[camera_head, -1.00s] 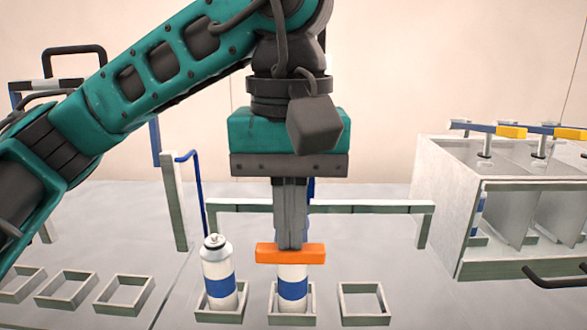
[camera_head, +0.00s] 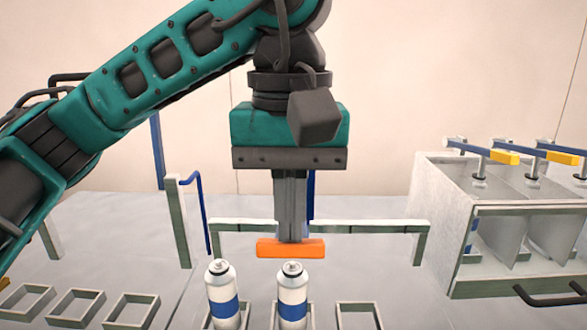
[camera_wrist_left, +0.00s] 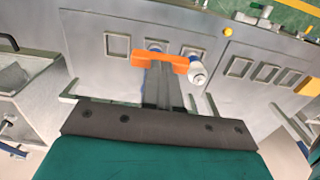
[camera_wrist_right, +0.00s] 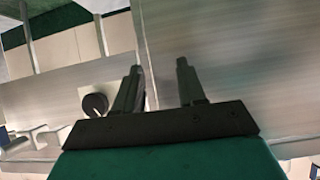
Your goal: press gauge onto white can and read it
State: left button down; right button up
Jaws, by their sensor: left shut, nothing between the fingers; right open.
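Two white cans with blue bands stand upright in square holders: the left can (camera_head: 223,292) and the middle can (camera_head: 292,292). My left gripper (camera_head: 291,240) points down above the middle can, its fingers shut. An orange bar (camera_head: 272,248) lies across its fingertips, just above and apart from the can top; I cannot tell whether it is fixed to them. The left wrist view shows the orange bar (camera_wrist_left: 146,57) and the left can (camera_wrist_left: 198,75) beside it; the middle can is mostly hidden there. My right gripper (camera_wrist_right: 158,78) is open and empty. I cannot make out a gauge.
An empty holder (camera_head: 358,306) is right of the cans, and several empty holders (camera_head: 77,297) are at left. A low rail (camera_head: 380,228) runs behind. A white cabinet (camera_head: 440,215) with yellow-tipped levers stands at right. A dark round item (camera_wrist_right: 95,103) shows in the right wrist view.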

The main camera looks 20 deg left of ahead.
pick_arm(q)
jog(key=r+p, duration=0.1)
jog(key=r, duration=0.1)
jog(key=r+p, duration=0.3)
jog(key=r, duration=0.1)
jog(key=shift+w+a+p, duration=0.1)
jog(key=shift+w+p, duration=0.25)
jog(key=shift+p, duration=0.05)
jog(key=r+p, duration=0.3)
jog(key=shift+w+a+r+p, duration=0.1)
jog(key=shift+w+r+p, duration=0.2)
jog(key=shift+w, duration=0.05)
pick_arm(e)
notch_tip(320, 180, up, 5)
jog(key=s+d+h, duration=0.1)
jog(key=d, duration=0.1)
jog(key=shift+s+d+r, duration=0.2)
jog(key=shift+s+d, duration=0.1)
jog(key=shift+s, duration=0.1)
jog(key=shift+a, duration=0.1)
pick_arm(q)
jog(key=shift+s, duration=0.1)
